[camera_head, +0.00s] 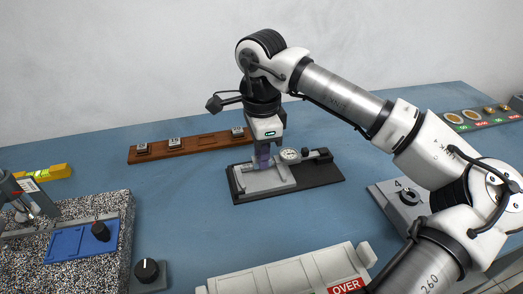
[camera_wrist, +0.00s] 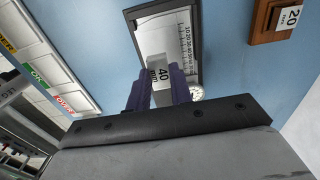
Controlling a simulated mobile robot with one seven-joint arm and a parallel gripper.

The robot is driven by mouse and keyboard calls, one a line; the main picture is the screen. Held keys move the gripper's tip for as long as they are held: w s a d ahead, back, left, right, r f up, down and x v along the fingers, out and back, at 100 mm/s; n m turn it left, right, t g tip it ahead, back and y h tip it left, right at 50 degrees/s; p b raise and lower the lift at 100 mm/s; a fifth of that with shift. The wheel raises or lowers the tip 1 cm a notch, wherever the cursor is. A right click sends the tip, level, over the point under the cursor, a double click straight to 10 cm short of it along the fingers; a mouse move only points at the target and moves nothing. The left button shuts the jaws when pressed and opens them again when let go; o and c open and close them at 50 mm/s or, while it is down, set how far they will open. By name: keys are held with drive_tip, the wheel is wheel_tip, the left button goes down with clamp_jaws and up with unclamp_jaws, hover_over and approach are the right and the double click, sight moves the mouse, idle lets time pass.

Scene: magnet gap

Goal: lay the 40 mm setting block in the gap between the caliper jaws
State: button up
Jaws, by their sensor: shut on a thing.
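My gripper (camera_head: 263,158) is shut on the 40 mm setting block (camera_wrist: 160,72), a grey block marked 40. The wrist view shows the block between the two purple fingers of my gripper (camera_wrist: 158,88). My gripper is over the caliper fixture (camera_head: 265,184), a grey metal piece with a scale on a dark base. The caliper also shows below the block in the wrist view (camera_wrist: 160,35). A round dial (camera_head: 291,155) stands at its back. The fingers and block hide part of the jaw gap; I cannot tell whether the block touches the caliper.
A wooden rack (camera_head: 188,147) behind holds several blocks and has an empty place. A white tray marked OVER (camera_head: 305,270) stands in front. A speckled stone plate (camera_head: 75,270) with a blue mat (camera_head: 68,242) lies left.

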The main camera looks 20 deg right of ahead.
sight(261, 180)
drive_tip(key=shift+f+b, duration=1.7)
drive_tip(key=shift+f, duration=0.6)
drive_tip(key=shift+f, duration=0.2)
drive_tip(key=o, duration=1)
drive_tip(key=c, duration=0.5)
drive_tip(key=shift+r, duration=0.15)
drive_tip(key=shift+r+p, duration=1.2)
drive_tip(key=shift+r, duration=1)
